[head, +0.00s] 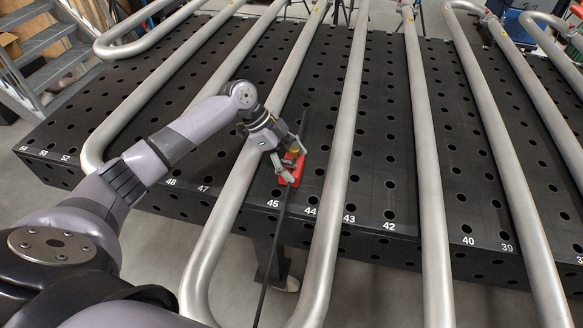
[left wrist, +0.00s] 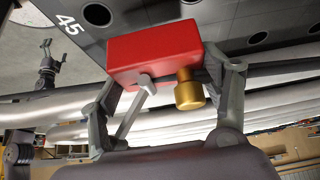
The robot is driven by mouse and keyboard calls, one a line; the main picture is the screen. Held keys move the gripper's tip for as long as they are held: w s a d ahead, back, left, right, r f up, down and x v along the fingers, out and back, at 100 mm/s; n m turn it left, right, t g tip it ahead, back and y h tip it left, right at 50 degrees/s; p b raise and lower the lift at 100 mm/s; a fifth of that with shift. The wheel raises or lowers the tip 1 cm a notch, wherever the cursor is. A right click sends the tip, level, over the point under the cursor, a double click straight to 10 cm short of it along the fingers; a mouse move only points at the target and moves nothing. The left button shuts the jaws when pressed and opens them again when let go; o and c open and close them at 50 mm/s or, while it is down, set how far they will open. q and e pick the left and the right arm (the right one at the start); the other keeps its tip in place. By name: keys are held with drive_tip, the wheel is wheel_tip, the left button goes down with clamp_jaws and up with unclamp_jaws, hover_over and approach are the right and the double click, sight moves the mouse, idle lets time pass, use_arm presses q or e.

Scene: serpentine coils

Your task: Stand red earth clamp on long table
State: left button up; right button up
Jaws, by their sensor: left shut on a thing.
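The red earth clamp (head: 292,170) is a red block with a brass-coloured round stub (left wrist: 189,92) and a grey lever (left wrist: 146,85). My left gripper (head: 287,166) is shut on it, with one finger at each side in the left wrist view (left wrist: 165,85). The clamp is over the front part of the long black table (head: 385,165), between two pipes near mark 45. I cannot tell whether it touches the top.
Long grey bent pipes (head: 345,150) run front to back across the perforated table, close on both sides of the clamp. A thin black cable or rod (head: 275,240) passes by the clamp and over the front edge. Steps (head: 45,50) stand at the far left.

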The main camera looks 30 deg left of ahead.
use_arm(q)
drive_tip(key=shift+f, duration=1.35)
drive_tip(key=o, duration=2)
drive_tip(key=shift+f, duration=0.1)
drive_tip(key=shift+c, duration=0.2)
use_arm(e)
drive_tip(key=shift+s+d+r, duration=0.25)
drive_tip(key=shift+s+d, duration=0.05)
drive_tip(key=shift+d, duration=0.1)
use_arm(q)
drive_tip(key=b+v, duration=0.2)
drive_tip(key=v, duration=1)
use_arm(e)
drive_tip(key=shift+a+f, duration=0.25)
drive_tip(key=shift+f, duration=0.85)
